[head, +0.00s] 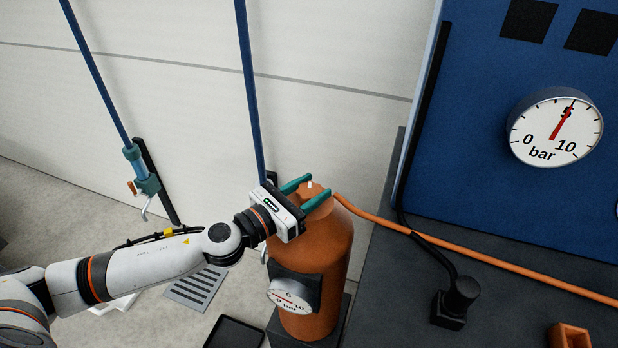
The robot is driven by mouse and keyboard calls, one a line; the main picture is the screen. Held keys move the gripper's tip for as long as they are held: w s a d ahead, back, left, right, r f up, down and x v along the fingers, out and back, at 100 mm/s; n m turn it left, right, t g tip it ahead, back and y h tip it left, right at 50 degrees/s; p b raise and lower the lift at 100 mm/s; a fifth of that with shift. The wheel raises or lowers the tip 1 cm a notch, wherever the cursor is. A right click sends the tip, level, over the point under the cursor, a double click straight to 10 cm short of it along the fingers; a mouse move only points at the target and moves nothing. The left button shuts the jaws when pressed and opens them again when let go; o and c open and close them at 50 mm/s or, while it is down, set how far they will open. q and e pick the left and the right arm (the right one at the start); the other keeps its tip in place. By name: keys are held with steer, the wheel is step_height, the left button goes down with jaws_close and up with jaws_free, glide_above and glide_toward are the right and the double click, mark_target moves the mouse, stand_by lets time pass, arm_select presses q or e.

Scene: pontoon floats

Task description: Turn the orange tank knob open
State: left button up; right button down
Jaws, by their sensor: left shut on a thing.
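The orange tank (327,250) stands upright at the middle of the head view, with a small round gauge (289,297) on its front. The orange knob (313,191) is at its top and carries a small white mark. My left gripper (309,193) reaches in from the left, and its two teal fingers are shut on the knob, one on each side. The fingers hide part of the knob's sides. My right gripper is not in view.
An orange hose (460,247) runs from the tank top to the right across a dark bench (395,300). A blue panel (470,120) with a large bar gauge (556,127) stands at the right. Blue pipes (247,80) rise by the wall. A floor grate (197,288) lies left of the tank.

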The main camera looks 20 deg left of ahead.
mark_target(309, 188)
arm_select(q)
steer(key=n+t+y+p, duration=0.1)
steer(key=n+y+p, duration=0.1)
steer(key=n+t+y+p, duration=0.1)
steer(key=y+p, duration=0.1)
steer(key=y, duration=0.1)
steer(key=shift+d+r+n, duration=0.1)
steer(key=shift+r+n, duration=0.1)
steer(key=shift+n, duration=0.2)
steer(key=n+y+p, duration=0.1)
steer(key=y, duration=0.2)
steer(key=shift+n+t+p, duration=0.3)
steer(key=shift+n, duration=0.1)
steer(key=n+y+p, duration=0.1)
steer(key=y, duration=0.1)
steer(key=n+y+p, duration=0.1)
steer(key=n+y, duration=0.1)
steer(key=y, duration=0.1)
steer(key=shift+f+n+y, duration=0.15)
steer(key=shift+n+y, duration=0.15)
steer(key=shift+n+g+y+p, duration=0.25)
steer(key=shift+n+g+y, duration=0.55)
steer(key=shift+y, duration=0.5)
steer(key=shift+n+g+y+p, duration=0.2)
steer(key=shift+n+g+y, duration=0.4)
steer(key=shift+n+y, duration=0.5)
steer(key=shift+y, duration=0.3)
steer(key=o, duration=1)
steer(key=shift+f, duration=0.1)
step_height(309, 188, up, 10)
